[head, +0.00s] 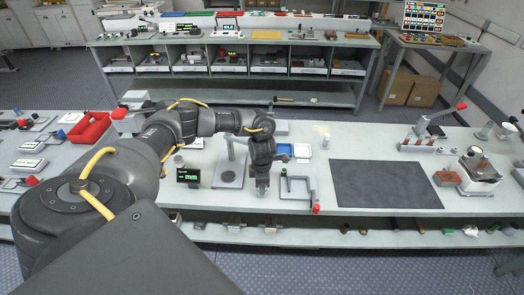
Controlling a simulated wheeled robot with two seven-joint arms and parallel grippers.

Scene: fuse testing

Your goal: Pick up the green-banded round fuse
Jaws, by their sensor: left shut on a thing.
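My left gripper (262,187) points straight down over the front part of the workbench, left of a grey frame with a red-tipped handle. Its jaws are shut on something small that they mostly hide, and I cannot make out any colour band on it. I cannot pick out the green-banded round fuse with certainty anywhere in view. Several small round pieces, too small to identify, lie on the lower shelf (290,236) under the bench. My right gripper is not in view.
A dark mat (384,184) lies bare on the bench. The grey frame (299,188), a stand with a dark square base (229,176) and a digital meter (188,176) are close to the gripper. A red bin (89,128) is at left; a lever press (436,122) is at right.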

